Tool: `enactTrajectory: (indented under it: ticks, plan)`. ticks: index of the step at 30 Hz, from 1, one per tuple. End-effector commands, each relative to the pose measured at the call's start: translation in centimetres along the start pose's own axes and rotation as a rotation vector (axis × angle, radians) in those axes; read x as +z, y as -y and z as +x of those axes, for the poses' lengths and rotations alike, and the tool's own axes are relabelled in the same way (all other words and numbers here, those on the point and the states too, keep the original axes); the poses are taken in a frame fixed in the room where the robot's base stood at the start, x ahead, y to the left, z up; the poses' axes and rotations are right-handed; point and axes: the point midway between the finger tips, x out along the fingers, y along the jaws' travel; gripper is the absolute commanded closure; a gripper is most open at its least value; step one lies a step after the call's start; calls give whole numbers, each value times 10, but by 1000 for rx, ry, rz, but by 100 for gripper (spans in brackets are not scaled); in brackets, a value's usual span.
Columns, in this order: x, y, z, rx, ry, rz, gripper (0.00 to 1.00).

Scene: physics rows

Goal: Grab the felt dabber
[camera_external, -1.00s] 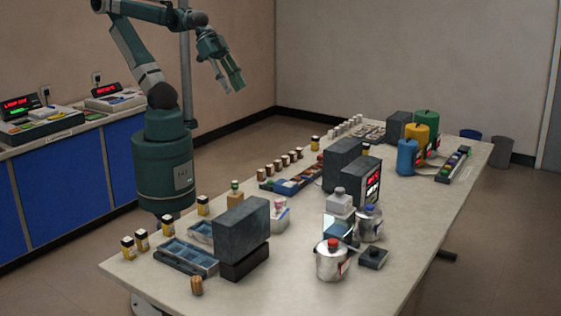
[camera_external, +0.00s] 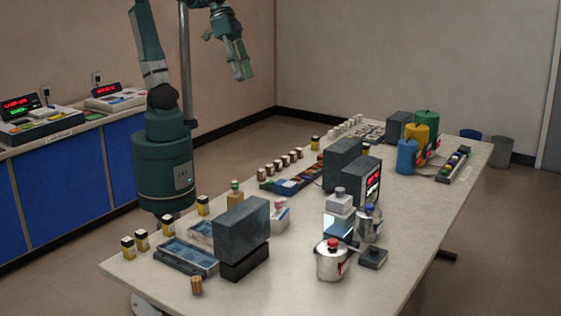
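My gripper (camera_external: 242,75) hangs in the air, pointing down, high above the far left side of the table and clear of everything on it. Its fingers are too small to tell whether they are open or shut. I cannot single out the felt dabber for certain. A small tan bottle (camera_external: 236,194) with a greenish top stands behind the dark grey block, and a small brown cork-like piece (camera_external: 196,285) stands at the near edge. Either is small and unclear in this view.
The long table (camera_external: 300,292) holds a blue tray (camera_external: 187,256), a dark grey block (camera_external: 241,222), metal pots (camera_external: 332,262), a box with a red display (camera_external: 372,190) and several small yellow-labelled jars (camera_external: 203,206). Coloured canisters (camera_external: 407,157) stand at the far end. The near right surface is clear.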

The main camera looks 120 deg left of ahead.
Motion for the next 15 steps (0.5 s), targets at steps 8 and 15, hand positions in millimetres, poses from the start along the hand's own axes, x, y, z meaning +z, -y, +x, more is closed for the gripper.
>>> enactTrajectory:
  ticks: [8,15]
  plan:
    - [-26,-57,8,-10,58,-105,62]
    - [-44,-107,20,-27,104,-196,62]
